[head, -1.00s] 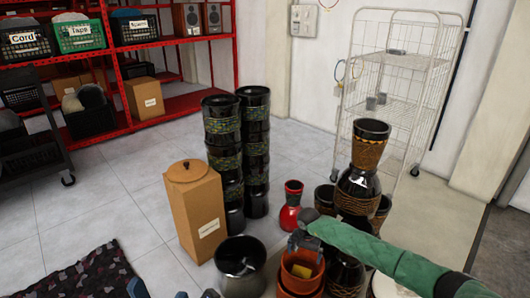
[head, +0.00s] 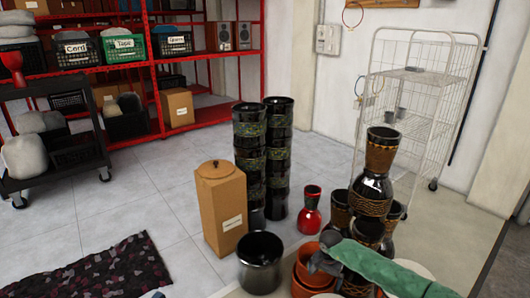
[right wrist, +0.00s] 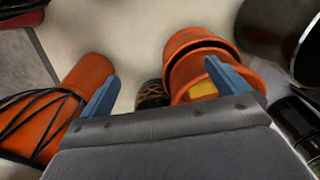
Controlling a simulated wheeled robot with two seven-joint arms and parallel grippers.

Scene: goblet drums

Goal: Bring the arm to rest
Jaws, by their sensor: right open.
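My right arm, in a green sleeve, comes in from the lower right of the head view. Its gripper (head: 322,260) is over the terracotta pots (head: 306,270). In the right wrist view my right gripper (right wrist: 163,90) has its two blue fingers wide apart with nothing held between them. The terracotta pot (right wrist: 200,62) with a yellow block inside lies just beyond the right-hand finger. An orange drum with black cord (right wrist: 45,120) is beside the left-hand finger. A tall black goblet drum (head: 371,188) stands behind the arm. My left gripper does not show.
A cardboard box (head: 220,208), two tall black drum stacks (head: 249,150), a red vase (head: 309,212) and a black pot (head: 260,265) stand left of the gripper. A wire cage cart (head: 405,95) is behind. Open tiled floor lies at left, with a dark rug (head: 100,272).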

